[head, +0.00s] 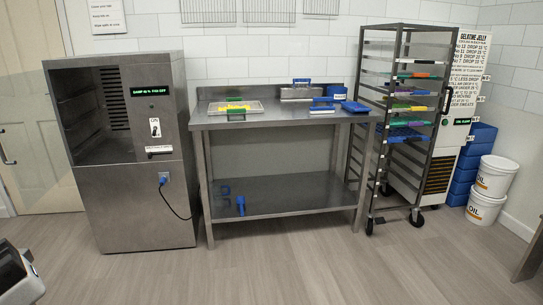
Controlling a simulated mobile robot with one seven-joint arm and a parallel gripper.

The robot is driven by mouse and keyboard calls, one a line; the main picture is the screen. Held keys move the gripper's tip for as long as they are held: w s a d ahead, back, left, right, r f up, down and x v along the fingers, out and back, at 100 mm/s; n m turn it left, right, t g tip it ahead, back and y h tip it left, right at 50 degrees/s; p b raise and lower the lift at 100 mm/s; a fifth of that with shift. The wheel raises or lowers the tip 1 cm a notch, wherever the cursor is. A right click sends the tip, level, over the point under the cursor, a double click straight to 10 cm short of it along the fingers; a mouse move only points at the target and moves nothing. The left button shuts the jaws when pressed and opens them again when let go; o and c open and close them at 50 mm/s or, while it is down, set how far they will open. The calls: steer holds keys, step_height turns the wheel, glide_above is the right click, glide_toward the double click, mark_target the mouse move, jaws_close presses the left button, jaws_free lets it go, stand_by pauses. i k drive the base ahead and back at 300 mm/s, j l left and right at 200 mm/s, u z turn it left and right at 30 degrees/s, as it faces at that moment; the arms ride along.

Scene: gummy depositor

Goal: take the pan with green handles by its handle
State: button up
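A shallow pan with green handles (257,105) lies flat on the steel table, toward its left end. One green handle faces the front edge and another shows at the back. Something yellow shows at the pan, too small to make out. The rack at the right also holds a tray with green on its front (418,76). Only a white and dark part of what looks like my arm shows at the lower left corner. The fingers of my gripper do not show, and nothing of mine is near the pan.
The steel table (278,120) also bears blue-handled items at its right. A steel cabinet (145,210) stands left of it, with a cable. A wheeled rack (438,150) of trays stands right, beside blue crates (468,165) and white buckets (494,175). The floor in front is clear.

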mark_target(239, 107)
steer(key=i+u, duration=0.1)
steer(key=i, duration=1.1)
steer(key=i+u, duration=0.2)
steer(key=i, duration=0.25)
steer(key=i+l+u, duration=0.15)
steer(key=i, duration=0.25)
steer(key=i+j+z, duration=0.1)
steer(key=z, duration=0.75)
steer(key=i+j+z, duration=0.2)
steer(key=j+z, duration=0.45)
steer(key=j, duration=0.2)
steer(key=i+j, duration=0.1)
steer(key=j, duration=0.35)
steer(key=i+j+z, duration=0.1)
steer(key=j, duration=0.75)
steer(key=i+z, duration=0.05)
